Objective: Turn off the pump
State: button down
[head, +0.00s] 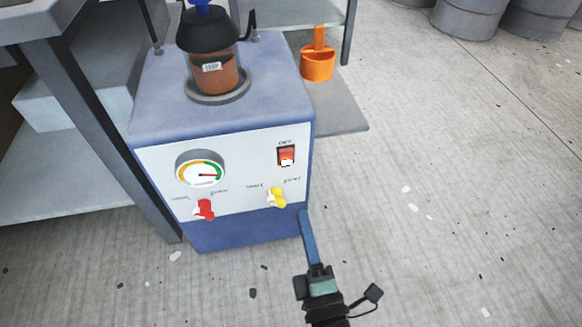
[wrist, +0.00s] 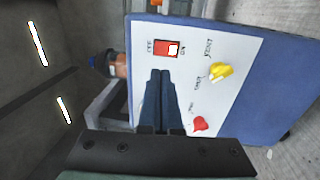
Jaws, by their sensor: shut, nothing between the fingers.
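The pump (head: 225,130) is a blue box with a white front panel. Its red rocker switch (head: 286,156) is at the panel's upper right, with a white patch at its lower end. In the wrist view the switch (wrist: 167,49) lies between small labels that seem to read OFF and ON, the white patch on the ON side. My gripper (head: 303,214) is shut and empty, its blue fingers pointing up in front of the pump's lower right edge. In the wrist view the fingertips (wrist: 160,73) appear just below the switch; contact cannot be told.
The panel also carries a round gauge (head: 201,170) with its needle pointing right, a red knob (head: 204,209) and a yellow knob (head: 277,197). A jar (head: 213,72) of brown liquid stands on top.

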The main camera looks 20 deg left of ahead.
aim_at(287, 154)
jog(key=b+x, duration=0.3)
jog(key=x, duration=0.8)
jog(key=shift+w+a+b, duration=0.1)
jog(key=shift+b, duration=0.25)
jog(key=shift+w+a+r, duration=0.15)
jog(key=shift+w+a, duration=0.15)
jog(key=shift+w, duration=0.15)
jog(key=shift+r, duration=0.1)
jog(key=shift+w+a+r+p, duration=0.1)
jog(key=shift+w+r+p, duration=0.15)
jog(key=shift+p, duration=0.2)
jog(key=shift+s+f, duration=0.15)
jog(key=shift+f, duration=0.05)
